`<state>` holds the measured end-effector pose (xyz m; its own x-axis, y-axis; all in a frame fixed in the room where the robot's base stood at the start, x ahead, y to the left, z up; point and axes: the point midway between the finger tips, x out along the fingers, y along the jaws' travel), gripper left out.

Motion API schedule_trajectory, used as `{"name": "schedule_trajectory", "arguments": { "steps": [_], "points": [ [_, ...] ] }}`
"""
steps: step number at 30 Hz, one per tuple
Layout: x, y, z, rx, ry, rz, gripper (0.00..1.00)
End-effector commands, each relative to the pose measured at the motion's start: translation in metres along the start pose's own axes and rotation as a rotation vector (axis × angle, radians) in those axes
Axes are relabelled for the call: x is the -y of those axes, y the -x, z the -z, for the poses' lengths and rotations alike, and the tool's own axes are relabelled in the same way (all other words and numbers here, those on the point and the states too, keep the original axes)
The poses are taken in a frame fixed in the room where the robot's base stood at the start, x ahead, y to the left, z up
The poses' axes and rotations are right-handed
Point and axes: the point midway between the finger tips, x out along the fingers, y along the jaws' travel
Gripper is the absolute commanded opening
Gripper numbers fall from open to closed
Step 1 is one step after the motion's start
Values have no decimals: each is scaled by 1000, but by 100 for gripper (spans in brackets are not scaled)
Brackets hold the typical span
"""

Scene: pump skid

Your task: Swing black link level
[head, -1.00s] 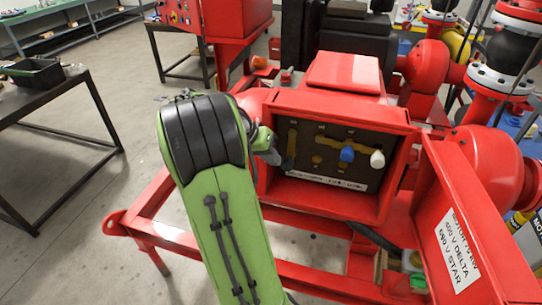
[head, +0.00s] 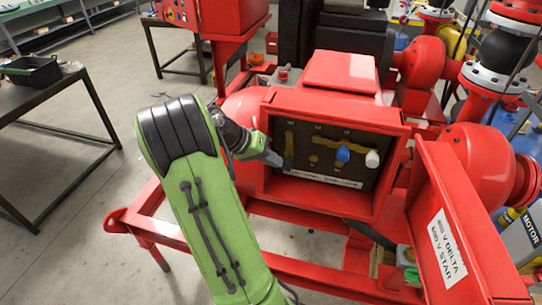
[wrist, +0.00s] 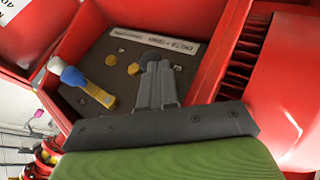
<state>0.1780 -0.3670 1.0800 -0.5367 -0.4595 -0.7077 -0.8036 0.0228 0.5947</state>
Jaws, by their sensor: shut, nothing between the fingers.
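The red terminal box (head: 336,200) stands open, with a dark panel (head: 318,175) inside. On the panel's left, a brass link (head: 290,140) stands upright in the head view, with a dark lower end (head: 289,160) that I take for the black link's cap. My gripper (head: 276,160) is shut and empty, its tip just beside that dark end; I cannot tell whether they touch. In the wrist view my shut fingers (wrist: 158,72) point at the panel and hide part of it, and the black link is not clearly seen. A blue cap (head: 343,153) and a white cap (head: 373,158) sit to the right.
The box's red walls surround the panel closely. The open red door (head: 470,225) with a voltage label stands at the right. A label strip (wrist: 165,45) and brass studs (wrist: 133,68) show in the wrist view. A dark table (head: 50,110) is at the far left.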

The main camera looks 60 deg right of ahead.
Motion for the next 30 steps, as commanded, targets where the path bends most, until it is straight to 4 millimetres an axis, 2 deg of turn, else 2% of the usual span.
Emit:
{"name": "schedule_trajectory", "arguments": {
  "steps": [15, 30],
  "points": [
    [-9, -14, -4, -48, 123, -301, 0],
    [-12, -20, -7, -42, 120, -290, 0]
  ]
}}
